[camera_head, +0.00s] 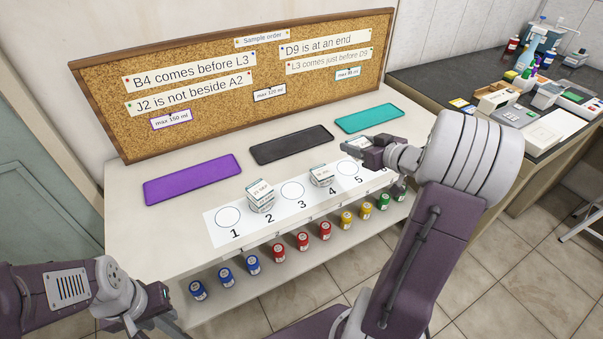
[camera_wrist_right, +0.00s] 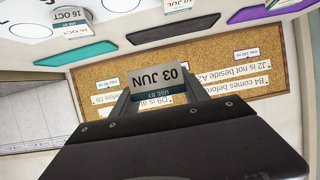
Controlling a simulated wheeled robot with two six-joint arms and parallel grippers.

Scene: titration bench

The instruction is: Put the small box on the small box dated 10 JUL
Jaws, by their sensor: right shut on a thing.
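My right gripper (camera_head: 364,150) is shut on a small white box (camera_wrist_right: 160,82). The box reads "03 JUN" upside down in the right wrist view and is held above the strip near circle 5. A small box with "JUL" in its date (camera_wrist_right: 180,5) is cut by the top edge there.
A white numbered strip (camera_head: 262,226) lies along the bench front; circles 1, 3 and 5 look bare. Purple (camera_head: 192,180), black (camera_head: 291,146) and teal (camera_head: 369,118) mats lie behind. A cork board (camera_head: 220,70) stands at the back. Several coloured jars (camera_head: 303,242) stand on a lower shelf.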

